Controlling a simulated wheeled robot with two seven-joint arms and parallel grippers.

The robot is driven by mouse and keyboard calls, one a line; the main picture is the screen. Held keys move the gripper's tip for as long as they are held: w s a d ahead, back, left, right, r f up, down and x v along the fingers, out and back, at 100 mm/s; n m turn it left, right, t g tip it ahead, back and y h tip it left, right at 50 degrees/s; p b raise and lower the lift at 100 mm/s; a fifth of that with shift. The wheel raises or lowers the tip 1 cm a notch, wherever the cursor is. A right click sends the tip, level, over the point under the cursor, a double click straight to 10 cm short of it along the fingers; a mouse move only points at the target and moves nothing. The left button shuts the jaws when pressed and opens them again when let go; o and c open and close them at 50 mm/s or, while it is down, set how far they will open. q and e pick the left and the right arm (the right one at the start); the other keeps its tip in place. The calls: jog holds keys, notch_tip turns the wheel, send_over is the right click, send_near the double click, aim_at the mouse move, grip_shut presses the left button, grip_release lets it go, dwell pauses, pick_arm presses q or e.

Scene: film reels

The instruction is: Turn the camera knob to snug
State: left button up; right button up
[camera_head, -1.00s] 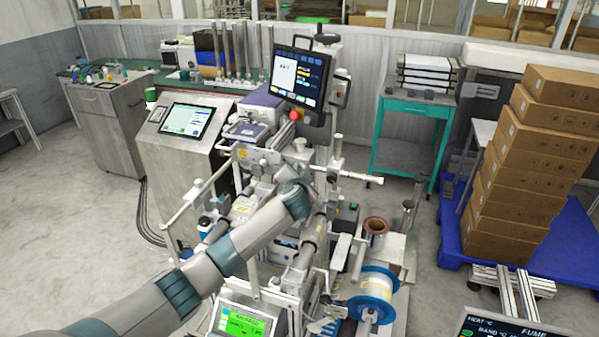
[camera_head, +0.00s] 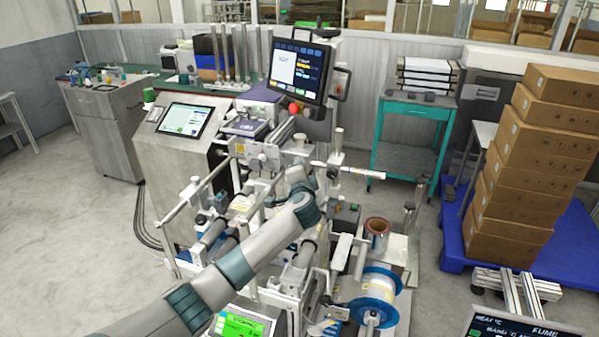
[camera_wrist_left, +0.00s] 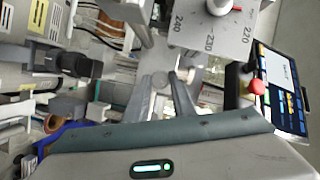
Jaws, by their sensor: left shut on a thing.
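The camera knob (camera_wrist_left: 160,79) is a small pale round knob in the left wrist view, just below a grey plate with a printed scale (camera_wrist_left: 212,32). How far the knob is turned cannot be read. In the head view my left gripper (camera_head: 292,176) is up against the machine, with its fingertips and the knob too small or hidden to make out. My right gripper is in neither view.
A monitor with a red button (camera_head: 294,107) stands above the machine. White rods and rollers (camera_head: 350,172) surround the arm. A blue-rimmed film reel (camera_head: 373,299) sits lower right. Stacked cartons (camera_head: 510,190) stand at the right. Open floor lies at the left.

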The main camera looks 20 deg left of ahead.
pick_arm(q)
jog(key=o, duration=1.1)
jog(key=shift+c, duration=0.2)
jog(key=shift+s+d, duration=0.1)
jog(key=shift+s, duration=0.05)
jog(key=b+v, duration=0.5)
jog(key=v, duration=1.2)
jog(key=shift+s, duration=0.1)
